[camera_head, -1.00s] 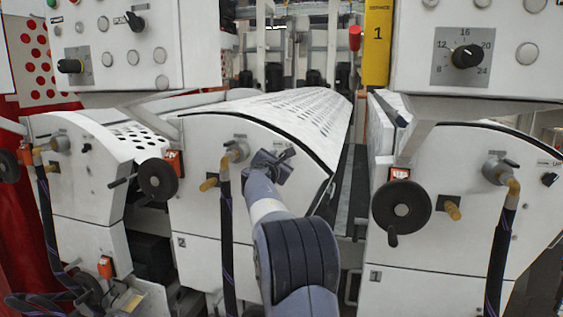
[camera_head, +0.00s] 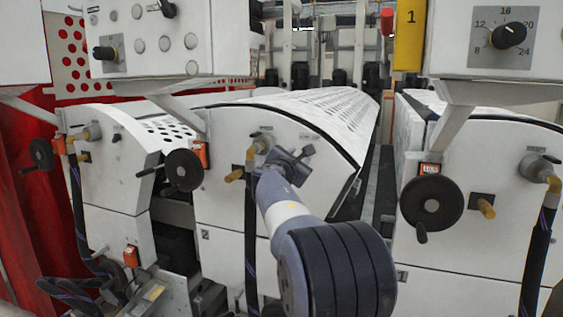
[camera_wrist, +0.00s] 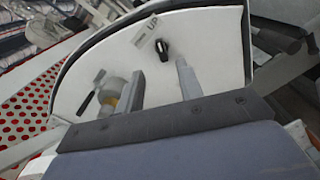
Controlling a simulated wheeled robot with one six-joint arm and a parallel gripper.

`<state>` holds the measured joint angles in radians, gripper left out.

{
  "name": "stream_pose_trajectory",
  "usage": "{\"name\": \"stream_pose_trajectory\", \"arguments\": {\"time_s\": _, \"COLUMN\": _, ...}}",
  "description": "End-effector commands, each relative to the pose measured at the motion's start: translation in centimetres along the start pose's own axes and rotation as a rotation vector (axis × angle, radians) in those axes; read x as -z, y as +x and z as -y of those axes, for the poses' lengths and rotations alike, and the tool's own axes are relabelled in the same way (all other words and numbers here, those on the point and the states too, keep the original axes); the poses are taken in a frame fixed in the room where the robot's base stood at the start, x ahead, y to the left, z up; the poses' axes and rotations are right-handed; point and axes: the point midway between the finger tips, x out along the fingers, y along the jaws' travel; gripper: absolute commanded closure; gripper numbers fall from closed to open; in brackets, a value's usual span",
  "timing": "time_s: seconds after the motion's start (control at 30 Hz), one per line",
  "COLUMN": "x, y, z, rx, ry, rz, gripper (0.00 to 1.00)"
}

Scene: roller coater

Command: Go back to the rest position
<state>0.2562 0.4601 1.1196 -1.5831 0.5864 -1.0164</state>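My gripper (camera_head: 288,162) is in front of the white side panel (camera_head: 230,205) of the middle machine unit in the head view. In the wrist view my gripper (camera_wrist: 160,78) has its two grey fingers apart with nothing held between them. A black rotary knob (camera_wrist: 165,50) with a label reading UP is on the white panel beyond the fingers. Whether the fingers touch the panel cannot be told. My arm reaches forward, bent at a large dark-ribbed joint in the lower middle of the head view.
Black handwheels stick out at the left (camera_head: 184,170) and right (camera_head: 431,203). A brass-coloured fitting with a black hose (camera_head: 251,230) stands just left of my gripper. Control boxes (camera_head: 150,40) hang above. A narrow gap (camera_head: 377,200) separates the middle and right units.

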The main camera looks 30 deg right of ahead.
Motion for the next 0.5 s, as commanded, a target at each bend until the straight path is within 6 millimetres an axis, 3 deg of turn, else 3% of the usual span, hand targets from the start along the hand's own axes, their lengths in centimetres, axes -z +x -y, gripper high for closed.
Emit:
{"name": "stream_pose_trajectory", "arguments": {"time_s": 0.17, "x": -0.1, "y": 1.2, "z": -0.1, "rx": 0.002, "ry": -0.001, "rz": 0.000, "gripper": 0.65}}
{"name": "stream_pose_trajectory", "arguments": {"time_s": 0.5, "x": -0.3, "y": 6.4, "z": -0.1, "rx": 0.002, "ry": -0.001, "rz": 0.000, "gripper": 0.65}}
